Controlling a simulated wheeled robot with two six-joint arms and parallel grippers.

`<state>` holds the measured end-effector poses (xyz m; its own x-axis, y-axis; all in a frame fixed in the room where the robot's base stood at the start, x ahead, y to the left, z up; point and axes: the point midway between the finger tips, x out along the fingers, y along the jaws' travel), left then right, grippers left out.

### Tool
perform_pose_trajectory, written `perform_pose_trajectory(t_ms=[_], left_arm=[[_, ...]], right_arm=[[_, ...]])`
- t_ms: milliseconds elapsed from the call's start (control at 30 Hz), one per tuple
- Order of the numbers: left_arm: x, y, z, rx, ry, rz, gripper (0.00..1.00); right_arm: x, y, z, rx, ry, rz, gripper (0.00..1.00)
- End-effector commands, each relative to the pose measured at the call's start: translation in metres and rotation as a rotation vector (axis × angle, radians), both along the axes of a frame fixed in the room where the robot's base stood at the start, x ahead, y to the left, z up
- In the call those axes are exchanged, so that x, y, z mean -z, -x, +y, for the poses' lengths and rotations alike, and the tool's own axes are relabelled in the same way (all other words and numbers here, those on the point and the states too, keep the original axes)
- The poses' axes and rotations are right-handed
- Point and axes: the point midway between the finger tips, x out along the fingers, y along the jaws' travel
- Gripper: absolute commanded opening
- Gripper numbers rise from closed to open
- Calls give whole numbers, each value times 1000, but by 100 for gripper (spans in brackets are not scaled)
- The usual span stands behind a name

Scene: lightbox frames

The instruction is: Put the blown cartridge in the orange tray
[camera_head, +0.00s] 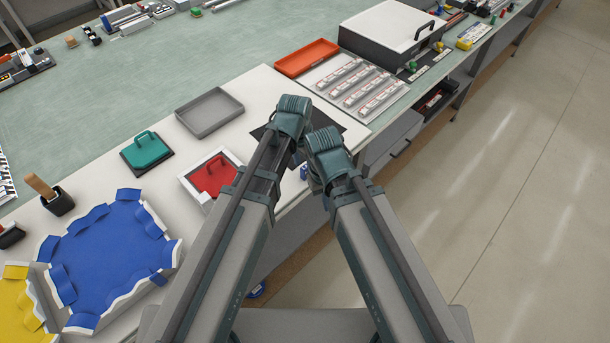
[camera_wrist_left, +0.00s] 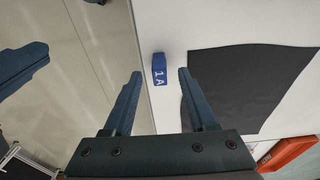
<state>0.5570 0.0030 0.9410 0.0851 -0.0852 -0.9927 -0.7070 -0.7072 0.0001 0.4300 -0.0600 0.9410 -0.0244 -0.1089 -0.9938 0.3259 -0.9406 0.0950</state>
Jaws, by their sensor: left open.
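A small blue block marked "1A" (camera_wrist_left: 159,69), which may be the cartridge, lies on the white tabletop near its edge. Whether it is blown cannot be told. A blue bit between my arms in the head view (camera_head: 304,173) looks like it. My left gripper (camera_wrist_left: 158,84) is open and empty, with the block in line between its fingertips. The orange tray (camera_head: 306,57) stands at the back of the white board; its orange wall shows at the lower right of the wrist view (camera_wrist_left: 290,153). My right gripper points down; a finger shows at the wrist view's left (camera_wrist_left: 22,66).
A black mat (camera_wrist_left: 245,90) lies beside the block. A grey tray (camera_head: 209,112), a green-handled piece (camera_head: 146,151), a red-lidded box (camera_head: 213,176) and clear packs (camera_head: 362,85) stand around. A blue dish (camera_head: 110,250) is at lower left. Beyond the table edge is floor.

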Motion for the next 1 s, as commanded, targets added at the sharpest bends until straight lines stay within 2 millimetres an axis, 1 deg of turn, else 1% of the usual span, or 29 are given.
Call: perform_pose_trajectory(t_ms=[33,200,300,500,567,600,667,700,833,1000], left_arm=[[13,-1,-1,0,0,0,57],[32,-2,-3,0,0,0,57],[34,-3,-3,0,0,0,57],[32,-3,-3,0,0,0,57],[32,-3,-3,0,0,0,48],[32,-3,-3,0,0,0,41],[32,-3,-3,0,0,0,30],[32,-3,-3,0,0,0,23],[32,-3,-3,0,0,0,0],[32,-3,-3,0,0,0,0]], right_arm=[[13,0,0,0,0,0,0],[32,0,0,0,0,0,0],[34,0,0,0,0,0,0],[32,0,0,0,0,0,0],[32,0,0,0,0,0,0],[32,0,0,0,0,0,0],[32,0,0,0,0,0,0],[32,0,0,0,0,0,0],[32,0,0,0,0,0,0],[32,0,0,0,0,0,0]])
